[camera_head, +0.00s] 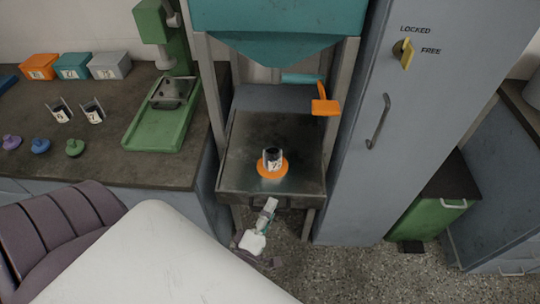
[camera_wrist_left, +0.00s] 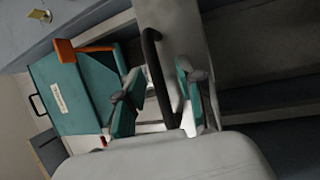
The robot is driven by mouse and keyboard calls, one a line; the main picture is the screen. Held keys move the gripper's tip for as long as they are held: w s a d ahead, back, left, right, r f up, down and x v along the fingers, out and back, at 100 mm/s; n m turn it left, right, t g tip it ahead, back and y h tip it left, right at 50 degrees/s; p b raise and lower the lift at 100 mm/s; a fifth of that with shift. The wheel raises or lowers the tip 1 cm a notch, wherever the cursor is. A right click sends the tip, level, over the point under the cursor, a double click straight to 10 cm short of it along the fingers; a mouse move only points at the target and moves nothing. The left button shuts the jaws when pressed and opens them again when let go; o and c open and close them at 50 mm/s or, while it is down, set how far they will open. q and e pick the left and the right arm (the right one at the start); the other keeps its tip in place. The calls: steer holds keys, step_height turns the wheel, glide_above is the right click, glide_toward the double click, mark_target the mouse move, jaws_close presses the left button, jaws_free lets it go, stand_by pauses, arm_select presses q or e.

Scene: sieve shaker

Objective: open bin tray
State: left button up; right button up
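The grey metal tray (camera_head: 245,150) sits in the frame under the teal hopper (camera_head: 280,30). Its dark front handle (camera_head: 287,202) is partly hidden by my left gripper (camera_head: 268,207). In the left wrist view my gripper (camera_wrist_left: 160,100) has its two teal-grey fingers apart, with the dark curved handle (camera_wrist_left: 153,60) passing between them. I see gaps beside the handle, so the fingers do not look closed on it. My right gripper is not in view.
A small cup (camera_head: 272,158) stands on an orange disc (camera_head: 272,172) on the tray. An orange lever (camera_head: 325,107) hangs under the hopper. A grey cabinet (camera_head: 375,170) stands close on the right. Speckled floor (camera_head: 295,260) is open in front.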

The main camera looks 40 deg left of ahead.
arm_select(q)
steer(key=v, duration=1.2)
